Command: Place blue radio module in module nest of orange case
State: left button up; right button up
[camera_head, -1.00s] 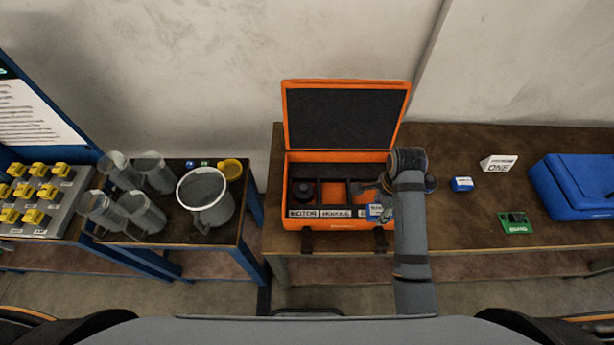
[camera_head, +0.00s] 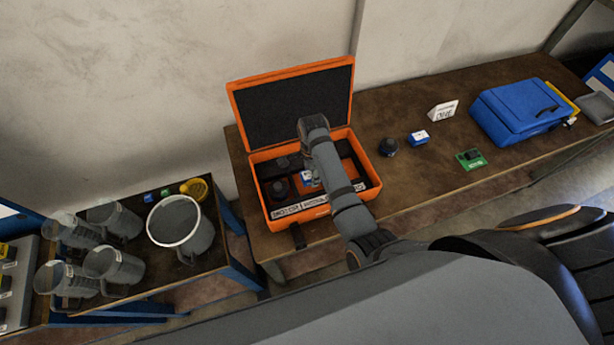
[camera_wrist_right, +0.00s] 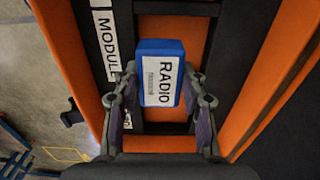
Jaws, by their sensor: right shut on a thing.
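The orange case (camera_head: 312,213) stands open on the brown table, its lid up at the back. A blue radio module (camera_wrist_right: 160,75) with a white RADIO label is between the fingers of my right gripper (camera_wrist_right: 160,88), which is shut on it. In the head view the module (camera_head: 305,176) shows partly beside my arm, over the middle of the case. My left gripper is not in view.
A black round part (camera_head: 280,188) sits in the case's left compartment. Another black round part (camera_head: 388,147), a blue module (camera_head: 418,138), a white sign (camera_head: 444,111), a green board (camera_head: 470,158) and a blue case (camera_head: 520,112) stand to the right. Jugs and a bucket (camera_head: 180,228) stand left.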

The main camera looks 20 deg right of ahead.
aim_at(308, 179)
jog(key=shift+w+f, duration=0.5)
jog(key=shift+f, duration=0.25)
jog(key=shift+w+a+f, duration=0.15)
jog(key=shift+a+f, duration=0.05)
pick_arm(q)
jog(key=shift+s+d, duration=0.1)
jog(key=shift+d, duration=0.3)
pick_arm(e)
jog(key=shift+w+a+f, duration=0.1)
jog(key=shift+w+f, duration=0.1)
jog(key=shift+f, duration=1.65)
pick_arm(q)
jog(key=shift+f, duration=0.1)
pick_arm(e)
jog(key=shift+f, duration=0.1)
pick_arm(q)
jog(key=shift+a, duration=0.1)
pick_arm(e)
jog(key=o, duration=0.9)
notch_tip(308, 179, up, 8)
jog(key=p, duration=0.7)
jog(key=shift+f, duration=0.25)
jog(key=shift+r, duration=2.35)
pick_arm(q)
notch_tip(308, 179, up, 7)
